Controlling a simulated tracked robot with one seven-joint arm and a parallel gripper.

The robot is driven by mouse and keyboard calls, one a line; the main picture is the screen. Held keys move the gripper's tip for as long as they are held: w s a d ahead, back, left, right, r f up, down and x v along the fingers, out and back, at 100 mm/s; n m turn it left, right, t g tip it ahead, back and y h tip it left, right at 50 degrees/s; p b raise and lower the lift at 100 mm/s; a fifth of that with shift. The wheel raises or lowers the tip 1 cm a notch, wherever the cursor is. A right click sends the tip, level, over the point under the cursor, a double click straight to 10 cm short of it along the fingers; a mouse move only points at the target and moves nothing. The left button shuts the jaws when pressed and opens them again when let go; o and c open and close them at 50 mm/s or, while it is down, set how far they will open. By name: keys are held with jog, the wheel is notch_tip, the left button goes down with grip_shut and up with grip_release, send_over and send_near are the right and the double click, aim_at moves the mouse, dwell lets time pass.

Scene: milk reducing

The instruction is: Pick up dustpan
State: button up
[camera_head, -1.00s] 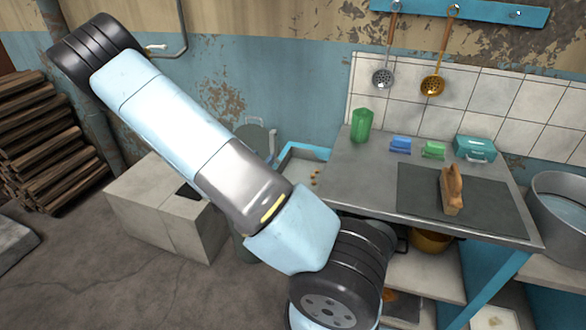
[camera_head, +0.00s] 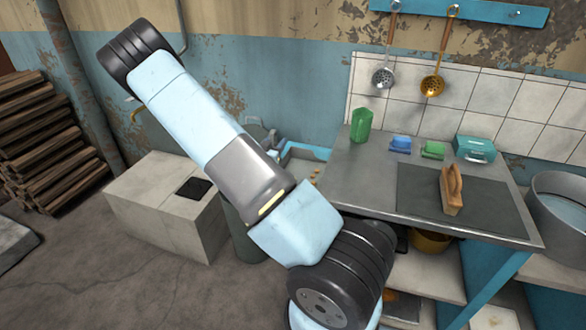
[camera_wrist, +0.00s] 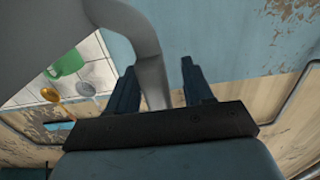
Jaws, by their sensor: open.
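In the wrist view, the two dark fingers of my gripper (camera_wrist: 158,72) stand apart. A smooth grey piece that looks like the dustpan (camera_wrist: 146,42) comes in from the upper left. Its narrow, handle-like part runs down between the fingers. I cannot tell whether either finger touches it. Its lower end is hidden behind the dark gripper body. In the head view my arm hides the gripper, and I cannot make out the dustpan for certain.
The metal table (camera_head: 360,185) at right bears a green glass (camera_head: 361,125), small boxes and a wooden-handled tool (camera_head: 452,190). A pale block (camera_head: 165,205) stands on the floor left of it, a log pile (camera_head: 40,140) further left. Ladles (camera_head: 433,85) hang on the wall.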

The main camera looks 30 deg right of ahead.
jog(key=shift+w+d, duration=0.15)
jog(key=shift+d, duration=0.05)
grip_shut()
dwell(0.3)
